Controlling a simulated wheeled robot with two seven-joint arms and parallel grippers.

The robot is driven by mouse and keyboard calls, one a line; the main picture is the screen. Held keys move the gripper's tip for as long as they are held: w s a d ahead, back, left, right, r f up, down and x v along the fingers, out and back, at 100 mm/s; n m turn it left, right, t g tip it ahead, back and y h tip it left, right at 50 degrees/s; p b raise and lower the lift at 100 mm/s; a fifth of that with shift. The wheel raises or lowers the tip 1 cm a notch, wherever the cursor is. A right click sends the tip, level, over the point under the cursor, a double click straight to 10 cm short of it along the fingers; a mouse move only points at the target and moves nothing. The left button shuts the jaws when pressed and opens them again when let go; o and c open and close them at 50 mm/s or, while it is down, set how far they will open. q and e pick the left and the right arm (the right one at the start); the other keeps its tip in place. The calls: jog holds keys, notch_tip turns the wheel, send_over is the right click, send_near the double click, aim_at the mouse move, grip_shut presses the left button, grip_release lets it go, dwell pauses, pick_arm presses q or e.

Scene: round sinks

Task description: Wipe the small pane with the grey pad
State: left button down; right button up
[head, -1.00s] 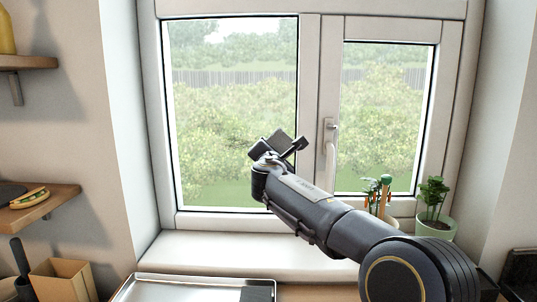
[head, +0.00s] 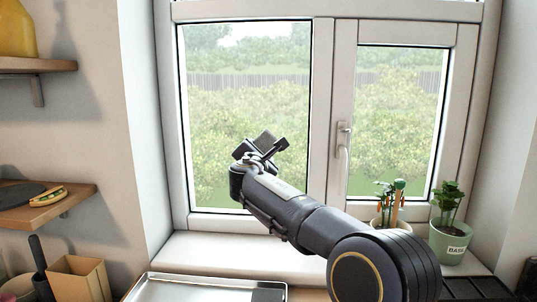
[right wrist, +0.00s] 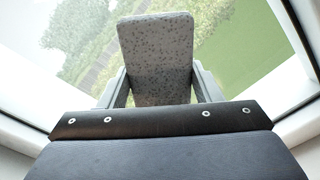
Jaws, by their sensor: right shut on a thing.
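The window has a wide left pane (head: 215,120) and a narrower, smaller right pane (head: 390,125). My right gripper (head: 262,150) is in front of the lower part of the wide left pane, left of the small pane. In the right wrist view, its fingers are shut on a grey speckled pad (right wrist: 156,55), with glass and greenery behind it. In the head view the pad is small and dark among the fingers. I cannot tell whether the pad touches the glass. My left gripper is not in view.
A window handle (head: 343,145) sticks out between the panes. Two potted plants stand on the sill by the small pane, one in a green pot (head: 451,243). A metal tray (head: 190,288) lies in front. Shelves (head: 55,205) are at the left.

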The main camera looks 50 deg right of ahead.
aim_at(229, 150)
jog(key=shift+w+a+f+p, duration=0.1)
jog(key=shift+w+a+p, duration=0.05)
jog(key=shift+w+a, duration=0.95)
jog(key=shift+w+a+p, duration=0.2)
jog(key=shift+w+a, duration=0.6)
jog(key=shift+w, duration=0.45)
jog(key=shift+w+a+f+p, duration=0.1)
jog(key=shift+w+a+p, duration=0.05)
jog(key=shift+w+a, duration=0.95)
jog(key=shift+d, duration=0.1)
jog(key=shift+s+a+b, duration=0.25)
jog(key=shift+a+b, duration=0.05)
jog(key=shift+b, duration=0.1)
jog(key=shift+b+v, duration=1)
jog(key=shift+v, duration=1.5)
jog(key=shift+s, duration=0.1)
